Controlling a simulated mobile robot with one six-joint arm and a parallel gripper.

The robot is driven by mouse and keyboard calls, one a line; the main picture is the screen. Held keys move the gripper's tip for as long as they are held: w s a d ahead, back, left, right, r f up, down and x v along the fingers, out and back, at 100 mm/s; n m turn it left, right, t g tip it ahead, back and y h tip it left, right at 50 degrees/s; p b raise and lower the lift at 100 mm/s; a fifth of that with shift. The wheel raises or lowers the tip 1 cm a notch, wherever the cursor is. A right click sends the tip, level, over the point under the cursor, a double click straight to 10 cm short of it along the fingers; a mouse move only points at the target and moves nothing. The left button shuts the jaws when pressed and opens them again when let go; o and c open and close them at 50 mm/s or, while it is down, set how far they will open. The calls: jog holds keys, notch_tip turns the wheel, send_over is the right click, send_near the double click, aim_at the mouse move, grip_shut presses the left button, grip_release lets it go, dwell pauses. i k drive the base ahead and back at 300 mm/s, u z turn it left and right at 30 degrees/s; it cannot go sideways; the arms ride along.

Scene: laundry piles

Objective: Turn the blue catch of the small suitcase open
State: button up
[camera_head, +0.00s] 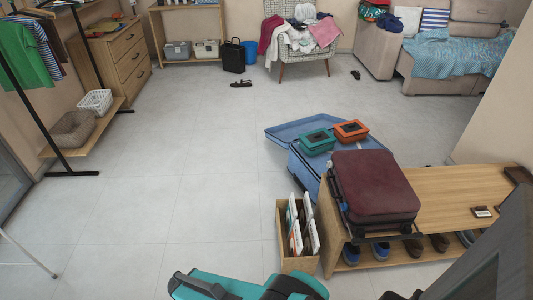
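A small maroon suitcase (372,184) lies flat on the left end of a wooden bench (460,195). It looks closed, with a dark trim and handle along its left and front edges.
A teal case (319,141) and an orange case (351,130) rest on the blue suitcase. A wooden box (298,265) of papers stands left of the bench; shoes (380,250) sit beneath.

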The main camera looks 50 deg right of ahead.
aim_at(344, 207)
jog(key=z, duration=5.4)
jog(key=i, duration=0.15)
jog(key=u, duration=2.9)
